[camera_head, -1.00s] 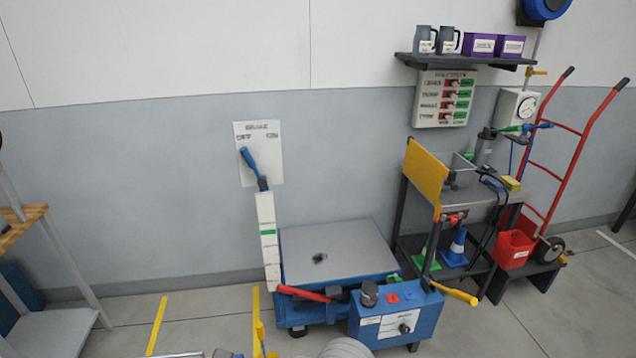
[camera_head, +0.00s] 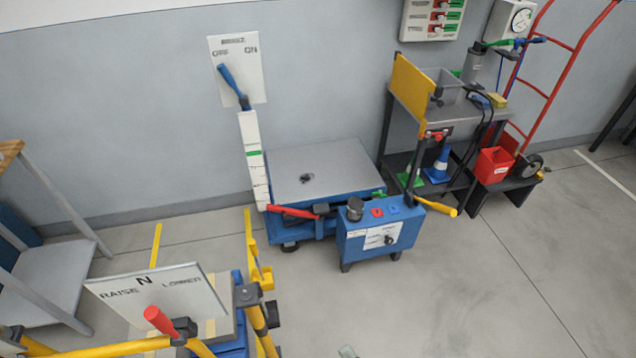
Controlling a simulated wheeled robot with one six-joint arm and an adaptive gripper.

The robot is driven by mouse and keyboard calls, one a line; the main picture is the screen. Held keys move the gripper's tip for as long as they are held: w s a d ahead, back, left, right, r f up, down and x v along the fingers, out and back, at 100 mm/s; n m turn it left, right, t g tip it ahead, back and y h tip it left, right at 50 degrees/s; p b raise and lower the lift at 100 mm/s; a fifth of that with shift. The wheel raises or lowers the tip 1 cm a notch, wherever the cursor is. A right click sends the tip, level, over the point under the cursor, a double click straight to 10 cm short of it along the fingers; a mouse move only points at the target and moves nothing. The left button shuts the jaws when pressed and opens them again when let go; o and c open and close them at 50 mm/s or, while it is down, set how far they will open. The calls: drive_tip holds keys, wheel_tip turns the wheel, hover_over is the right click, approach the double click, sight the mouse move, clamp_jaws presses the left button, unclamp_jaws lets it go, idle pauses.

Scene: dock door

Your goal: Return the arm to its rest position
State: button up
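My gripper is not in view, so whether it is open or shut is hidden. Only a small pale piece shows at the bottom edge, and I cannot tell what it is. No arm link is clearly visible. The blue lift table (camera_head: 318,173) with a grey top stands in the middle, below a brake panel (camera_head: 252,85) on the wall. The panel's blue lever (camera_head: 231,83) leans toward OFF.
A blue control box (camera_head: 372,239) stands in front of the lift table. A RAISE/N/LOWER panel (camera_head: 190,292) with a red-handled lever (camera_head: 160,320) and yellow rails are at lower left. A grey bench (camera_head: 470,120) stands right. The floor (camera_head: 500,285) at lower right is clear.

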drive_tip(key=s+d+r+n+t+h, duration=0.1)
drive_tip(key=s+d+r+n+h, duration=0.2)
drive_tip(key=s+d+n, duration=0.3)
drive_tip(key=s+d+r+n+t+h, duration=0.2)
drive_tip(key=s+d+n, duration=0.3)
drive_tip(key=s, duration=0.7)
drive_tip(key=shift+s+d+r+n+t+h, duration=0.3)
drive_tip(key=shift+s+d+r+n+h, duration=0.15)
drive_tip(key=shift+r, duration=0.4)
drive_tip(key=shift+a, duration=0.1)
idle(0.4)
